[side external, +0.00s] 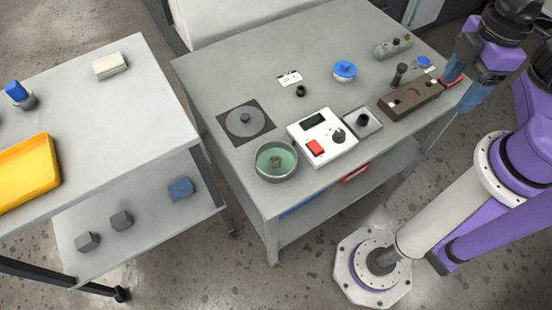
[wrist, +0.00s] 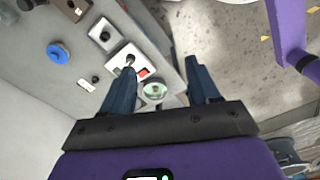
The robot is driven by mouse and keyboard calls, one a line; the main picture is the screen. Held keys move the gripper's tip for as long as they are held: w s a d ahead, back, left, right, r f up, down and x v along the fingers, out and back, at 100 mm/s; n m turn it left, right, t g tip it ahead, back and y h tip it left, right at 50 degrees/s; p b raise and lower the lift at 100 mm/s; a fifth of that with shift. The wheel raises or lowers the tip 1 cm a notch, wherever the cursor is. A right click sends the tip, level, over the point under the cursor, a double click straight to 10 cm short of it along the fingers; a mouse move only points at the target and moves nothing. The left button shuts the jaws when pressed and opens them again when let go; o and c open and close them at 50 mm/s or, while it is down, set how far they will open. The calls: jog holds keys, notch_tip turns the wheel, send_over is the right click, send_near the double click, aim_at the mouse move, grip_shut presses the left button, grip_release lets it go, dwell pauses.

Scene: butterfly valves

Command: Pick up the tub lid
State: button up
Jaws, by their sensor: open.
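The likely tub lid is a flat grey disc with a small knob (side external: 245,119), lying on a dark square mat (side external: 228,131) at the left of the middle table in the side view. The round grey tub (side external: 276,162) holds greenish liquid with a small brownish thing in it, and stands in front of the lid. The tub also shows between my fingers in the wrist view (wrist: 154,90). I cannot make out the lid there. My gripper (side external: 459,95) is open and empty above the table's right end, far from the lid; its blue fingers (wrist: 160,64) are spread apart.
A white control box (side external: 322,137) stands right of the tub, beside a grey tray with a black knob (side external: 363,120). A brown block (side external: 411,97), a blue-topped round part (side external: 344,70) and a black ring (side external: 300,91) are farther off. The back left tabletop is clear.

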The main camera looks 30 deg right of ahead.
jog(key=n+t+y, duration=0.1)
jog(key=n+y, duration=0.1)
jog(key=y, duration=0.2)
send_over(245, 116)
jog(key=d, duration=0.3)
jog(key=f, duration=2.8)
jog(key=shift+s+a, duration=0.1)
jog(key=shift+a, duration=0.15)
jog(key=shift+s+x, duration=0.15)
jog(key=shift+x, duration=1.2)
jog(key=shift+s+x, duration=0.15)
jog(key=shift+x, duration=1.25)
